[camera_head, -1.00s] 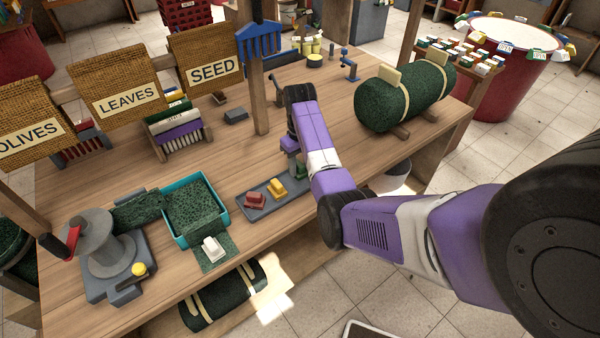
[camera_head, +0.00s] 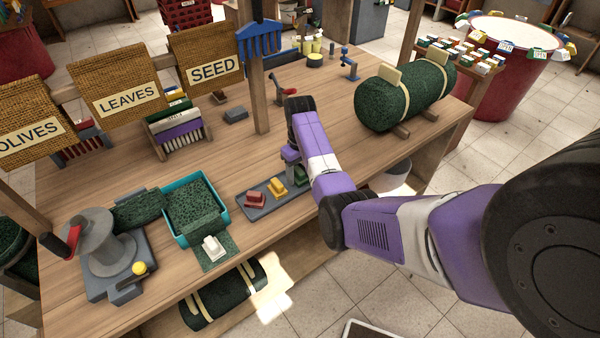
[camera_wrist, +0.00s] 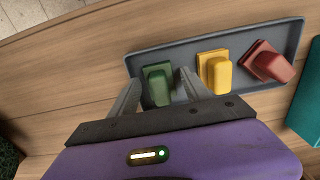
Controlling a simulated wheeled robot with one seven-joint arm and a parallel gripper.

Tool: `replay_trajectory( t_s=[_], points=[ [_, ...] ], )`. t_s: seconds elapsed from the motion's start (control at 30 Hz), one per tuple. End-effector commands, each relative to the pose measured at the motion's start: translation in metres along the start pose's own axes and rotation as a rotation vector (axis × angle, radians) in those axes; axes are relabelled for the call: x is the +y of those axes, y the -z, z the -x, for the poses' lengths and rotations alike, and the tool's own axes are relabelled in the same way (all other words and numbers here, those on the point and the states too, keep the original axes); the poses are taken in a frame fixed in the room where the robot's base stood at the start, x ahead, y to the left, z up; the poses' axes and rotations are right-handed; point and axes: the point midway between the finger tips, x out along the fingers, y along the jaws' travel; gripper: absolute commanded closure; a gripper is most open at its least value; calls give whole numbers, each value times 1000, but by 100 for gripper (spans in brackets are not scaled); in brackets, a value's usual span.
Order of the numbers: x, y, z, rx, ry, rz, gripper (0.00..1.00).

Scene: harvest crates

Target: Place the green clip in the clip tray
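The green clip (camera_wrist: 157,84) shows at the left end of the grey clip tray (camera_wrist: 225,52) in the wrist view. It also shows partly behind my arm in the head view (camera_head: 302,175). My gripper (camera_wrist: 158,80) is at that end of the tray, with one finger on each side of the green clip. A small gap shows between each finger and the clip, so the gripper looks open. The clip appears to sit in the tray, though its underside is hidden. A yellow clip (camera_wrist: 213,72) and a red clip (camera_wrist: 269,63) lie beside it in the tray.
A teal bin (camera_head: 222,213) with dark netting and a white clip (camera_head: 213,247) stands left of the tray. A grey spool stand (camera_head: 100,245) is farther left. A rolled green net (camera_head: 383,104) lies on the table's right. Bare wood (camera_head: 190,165) lies behind the tray.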

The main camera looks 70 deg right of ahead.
Motion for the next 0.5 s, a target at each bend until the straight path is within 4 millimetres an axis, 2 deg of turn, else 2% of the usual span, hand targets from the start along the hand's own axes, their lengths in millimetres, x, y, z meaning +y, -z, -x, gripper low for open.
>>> replay_trajectory(
  t_s=[0.23, 0.5],
  points=[
    [2, 1, 19, 6, -4, -3, 39],
    [2, 2, 74, 7, -3, -2, 39]
  ],
)
